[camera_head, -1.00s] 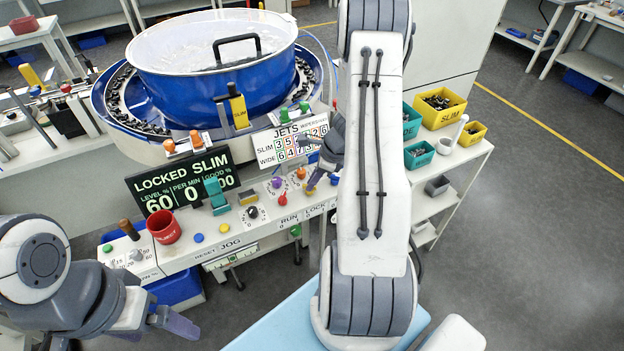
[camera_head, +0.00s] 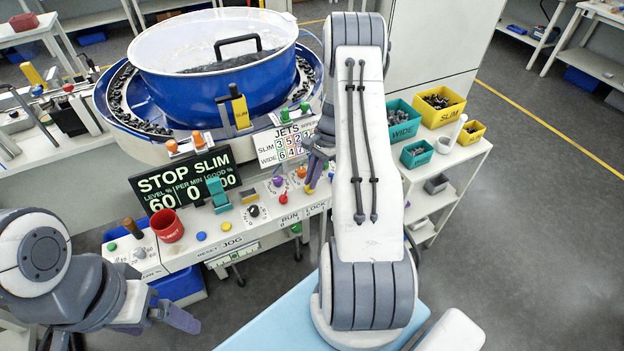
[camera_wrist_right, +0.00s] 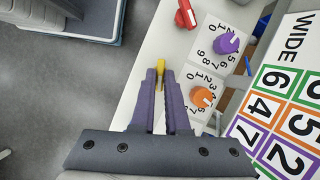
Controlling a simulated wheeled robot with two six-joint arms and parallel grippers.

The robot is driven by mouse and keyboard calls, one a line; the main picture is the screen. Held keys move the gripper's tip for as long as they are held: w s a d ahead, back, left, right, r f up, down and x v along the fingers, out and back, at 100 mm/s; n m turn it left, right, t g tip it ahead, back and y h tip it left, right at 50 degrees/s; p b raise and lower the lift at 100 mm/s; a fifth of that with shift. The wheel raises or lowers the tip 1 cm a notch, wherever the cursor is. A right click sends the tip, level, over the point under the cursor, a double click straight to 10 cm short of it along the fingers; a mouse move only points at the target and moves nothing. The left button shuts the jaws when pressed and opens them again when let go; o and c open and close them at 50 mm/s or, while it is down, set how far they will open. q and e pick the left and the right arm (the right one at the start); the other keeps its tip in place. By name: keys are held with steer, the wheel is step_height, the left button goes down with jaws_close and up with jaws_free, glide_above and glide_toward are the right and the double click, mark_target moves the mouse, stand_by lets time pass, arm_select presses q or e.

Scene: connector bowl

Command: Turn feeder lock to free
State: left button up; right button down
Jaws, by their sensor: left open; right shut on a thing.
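The yellow feeder lock handle (camera_head: 309,190) is on the white console by the LOCK label, at the right end of the control row. In the right wrist view the yellow handle (camera_wrist_right: 160,66) shows at the tips of my right gripper (camera_wrist_right: 160,78), which is shut on it. In the head view my right gripper (camera_head: 315,174) is partly hidden by my arm. The exact angle of the handle is hard to tell. The display (camera_head: 187,185) reads STOP SLIM. My left gripper (camera_head: 176,318) is open and empty at the lower left, away from the console.
A red knob (camera_wrist_right: 186,14), a purple dial (camera_wrist_right: 226,43) and an orange dial (camera_wrist_right: 202,97) are close to my right gripper. The blue feeder bowl (camera_head: 225,98) stands behind. Part bins, including a yellow one (camera_head: 440,116), stand on the right.

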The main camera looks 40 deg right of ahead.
steer(key=n, duration=0.1)
steer(key=n+g, duration=0.1)
steer(key=n, duration=0.3)
steer(key=shift+w+g+h+b, duration=0.3)
steer(key=shift+g+h+b, duration=0.05)
steer(key=shift+g+h, duration=0.05)
steer(key=shift+n, duration=0.3)
steer(key=c, duration=0.9)
jaws_free()
steer(key=shift+a, duration=0.1)
steer(key=b+v, duration=0.2)
steer(key=v, duration=0.8)
steer(key=shift+w+r, duration=0.1)
steer(key=shift+r, duration=0.15)
